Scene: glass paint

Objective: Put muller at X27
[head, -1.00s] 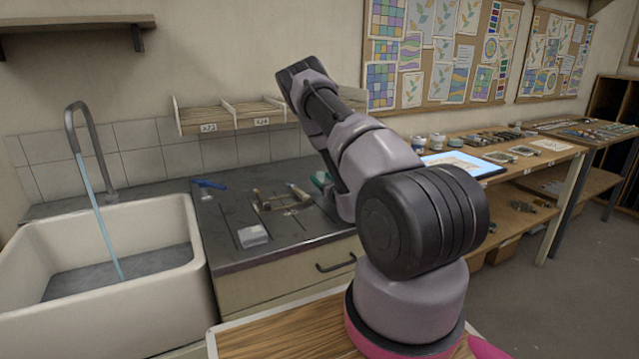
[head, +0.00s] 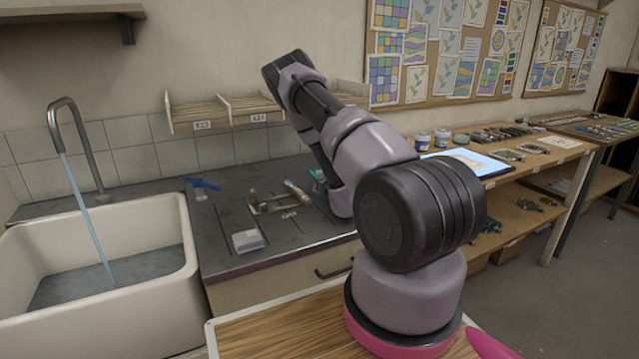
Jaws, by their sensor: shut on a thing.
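I cannot make out the muller in the head view; my own arm may hide it. My gripper is not visible, as my arm links cover the right part of the dark counter (head: 222,219). A small label (head: 289,215) lies on the counter in front of a low wooden rack (head: 265,209), but its text is too small to read, so I cannot tell whether it is X27. A teal thing (head: 317,175) shows partly beside my arm; most of it is hidden.
A pale block (head: 248,241) and a blue-topped spray bottle (head: 202,188) stand on the counter. At left is a white sink (head: 192,250) with running water. A wall shelf (head: 230,112) hangs above. At right a workbench (head: 553,153) carries jars and a bright tablet (head: 470,165).

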